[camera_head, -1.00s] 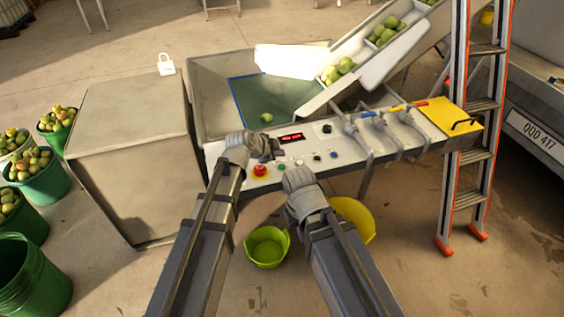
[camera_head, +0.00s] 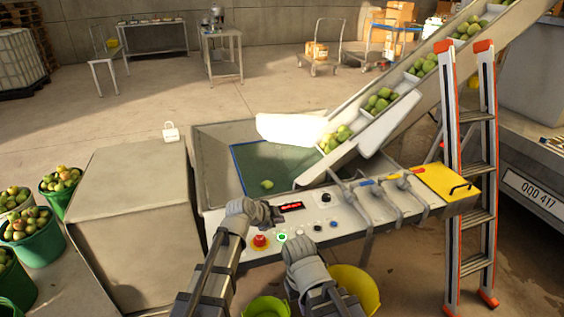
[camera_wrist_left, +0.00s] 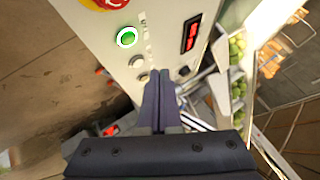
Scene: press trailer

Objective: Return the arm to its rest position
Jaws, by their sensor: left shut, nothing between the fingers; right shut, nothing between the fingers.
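My left gripper (camera_head: 272,214) is shut and empty, just over the control panel (camera_head: 350,228) beside the red display (camera_head: 291,206). Its closed fingers (camera_wrist_left: 160,100) fill the middle of the left wrist view. A green button with a bright ring (camera_head: 282,237) is near it; it also shows lit in the left wrist view (camera_wrist_left: 127,38). A red emergency knob on a yellow base (camera_head: 260,241) sits to its left. My right gripper (camera_head: 297,242) is lower, at the panel's front edge; it is shut, and its fingertips are mostly hidden by its own wrist.
A sorting hopper (camera_head: 215,150) and a fruit conveyor (camera_head: 405,105) stand behind the panel. A ladder (camera_head: 465,200) is on the right, a large box (camera_head: 125,190) on the left. A yellow tub (camera_head: 358,283) and a green tub (camera_head: 266,307) are below the panel.

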